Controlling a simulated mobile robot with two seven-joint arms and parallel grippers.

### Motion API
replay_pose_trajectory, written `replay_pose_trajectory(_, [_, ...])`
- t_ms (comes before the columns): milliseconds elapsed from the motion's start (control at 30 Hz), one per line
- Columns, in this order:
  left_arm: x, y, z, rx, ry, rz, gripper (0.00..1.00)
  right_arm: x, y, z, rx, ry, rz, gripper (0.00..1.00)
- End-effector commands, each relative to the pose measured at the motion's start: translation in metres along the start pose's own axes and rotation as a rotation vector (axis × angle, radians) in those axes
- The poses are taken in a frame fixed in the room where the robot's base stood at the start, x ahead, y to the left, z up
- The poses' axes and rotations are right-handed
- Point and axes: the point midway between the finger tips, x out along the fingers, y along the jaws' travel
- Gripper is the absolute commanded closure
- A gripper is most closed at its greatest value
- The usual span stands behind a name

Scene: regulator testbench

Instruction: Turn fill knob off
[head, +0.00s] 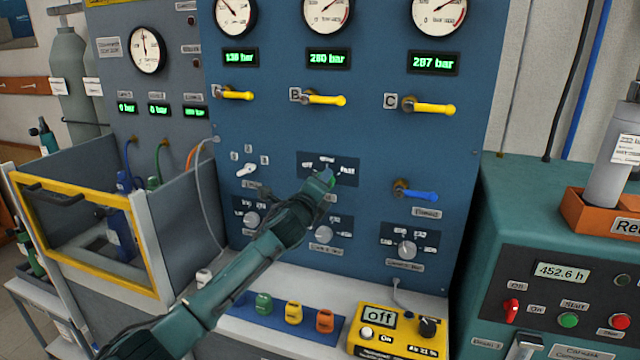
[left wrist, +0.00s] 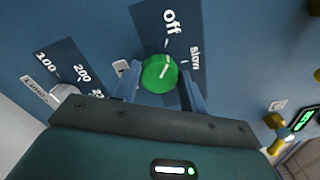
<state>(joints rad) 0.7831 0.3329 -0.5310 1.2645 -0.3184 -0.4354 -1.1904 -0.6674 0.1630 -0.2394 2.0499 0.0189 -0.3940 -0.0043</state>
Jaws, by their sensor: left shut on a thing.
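The fill knob (head: 329,179) is a round green knob on a dark label plate in the middle of the blue panel. It shows clearly in the left wrist view (left wrist: 159,73), with a white pointer line slanting up and slightly right, roughly towards "Off" and left of "slow". My left gripper (left wrist: 158,92) is shut on the knob, one finger on each side. In the head view my left arm reaches up from the lower left, and the gripper (head: 318,188) partly covers the knob and its plate. My right gripper is not in view.
Yellow valve handles A (head: 236,95), B (head: 322,99) and C (head: 430,107) are above, and a blue handle (head: 416,194) is to the right. Grey knobs (head: 320,234) sit close below. A yellow box (head: 397,335) stands on the ledge.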

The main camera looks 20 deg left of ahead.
Motion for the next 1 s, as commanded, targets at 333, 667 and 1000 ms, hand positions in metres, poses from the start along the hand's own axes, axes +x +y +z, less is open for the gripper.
replay_pose_trajectory(333, [0.0,0.0006,-0.0002,-0.161,0.0,0.0,0.8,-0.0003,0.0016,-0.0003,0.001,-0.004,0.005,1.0])
replay_pose_trajectory(667, [0.0,0.0006,-0.0002,-0.199,0.0,0.0,0.8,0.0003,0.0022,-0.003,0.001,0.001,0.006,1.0])
replay_pose_trajectory(1000, [0.0,0.0004,-0.0003,-0.199,0.001,0.0,0.52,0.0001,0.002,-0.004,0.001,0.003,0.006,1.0])
